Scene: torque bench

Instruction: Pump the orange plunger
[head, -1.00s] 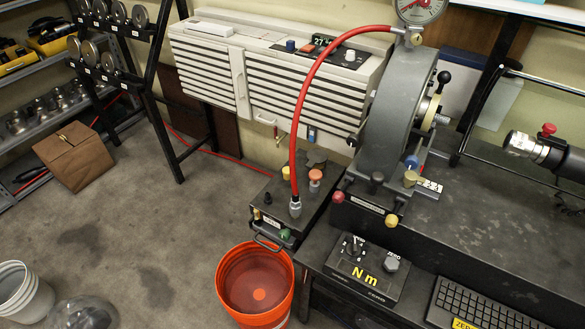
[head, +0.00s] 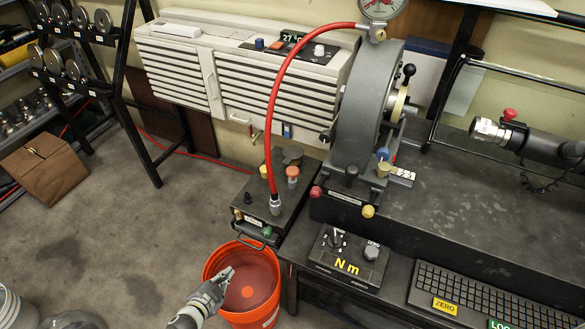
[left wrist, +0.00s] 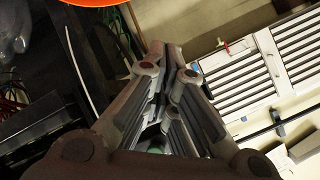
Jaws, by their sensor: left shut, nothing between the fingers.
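The orange plunger (head: 292,171) is a small orange knob standing upright on a dark pump box (head: 290,200), beside the red hose. A yellow knob (head: 263,171) and a green knob (head: 267,232) are on the same box. My left gripper (head: 229,272) comes in from the bottom of the head view, in front of the orange bucket in the picture. It is shut and empty, below and left of the pump box and apart from the plunger. Its closed fingers show in the left wrist view (left wrist: 168,62), where I cannot make out the plunger. My right gripper is out of view.
The orange bucket (head: 209,268) stands on the floor below the pump box. The red hose (head: 277,95) arches from the box to the gauge (head: 380,6). A grey wheel housing (head: 360,110) stands right of the plunger. The Nm control box (head: 318,254) sits nearer on the bench.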

